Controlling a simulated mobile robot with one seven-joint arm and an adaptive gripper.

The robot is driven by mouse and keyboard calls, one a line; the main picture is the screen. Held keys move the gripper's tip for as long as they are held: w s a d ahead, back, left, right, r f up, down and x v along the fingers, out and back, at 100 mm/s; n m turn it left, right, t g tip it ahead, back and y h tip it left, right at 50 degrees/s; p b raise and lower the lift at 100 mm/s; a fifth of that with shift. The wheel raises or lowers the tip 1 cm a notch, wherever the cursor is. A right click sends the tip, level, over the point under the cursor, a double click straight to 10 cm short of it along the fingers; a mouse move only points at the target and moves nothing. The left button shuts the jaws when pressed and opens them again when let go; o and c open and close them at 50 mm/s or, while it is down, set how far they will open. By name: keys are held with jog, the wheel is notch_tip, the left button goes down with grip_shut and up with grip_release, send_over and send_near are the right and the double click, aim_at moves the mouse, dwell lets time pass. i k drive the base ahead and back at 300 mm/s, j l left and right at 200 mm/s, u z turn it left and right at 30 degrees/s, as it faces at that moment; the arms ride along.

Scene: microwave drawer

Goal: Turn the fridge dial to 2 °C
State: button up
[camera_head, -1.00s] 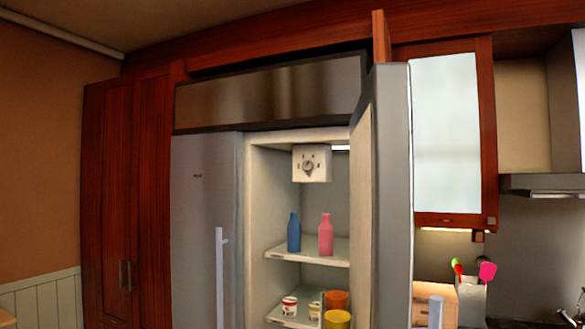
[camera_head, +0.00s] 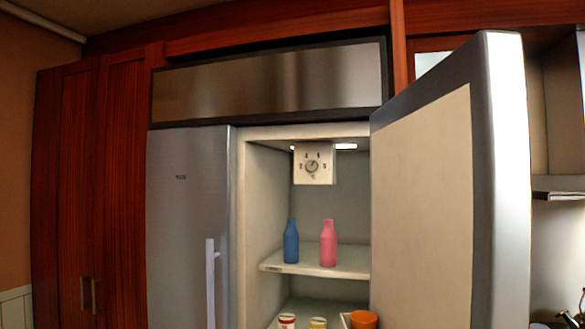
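The fridge dial (camera_head: 312,166) is a round grey knob on a white control box (camera_head: 314,178) under the fridge ceiling, at the back of the open right compartment. Small dark marks ring the knob, but they are too small to read, so the set temperature cannot be told. The fridge's right door (camera_head: 425,200) stands open toward me, and its left door (camera_head: 186,220) is shut. My gripper is not in view.
A blue bottle (camera_head: 291,243) and a pink bottle (camera_head: 328,245) stand on the upper shelf (camera_head: 340,262) below the dial. An orange container (camera_head: 363,319) and small cups show lower down. The space between the dial and the compartment opening looks clear.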

aim_at(312, 166)
jog(key=i+j+z, duration=0.1)
jog(key=j, duration=0.25)
jog(key=i+j+z, duration=0.1)
jog(key=i+j, duration=0.15)
jog(key=i+j+z, duration=0.1)
jog(key=j, duration=0.4)
jog(key=i+j+z, duration=0.1)
jog(key=j, duration=0.25)
jog(key=i, duration=0.1)
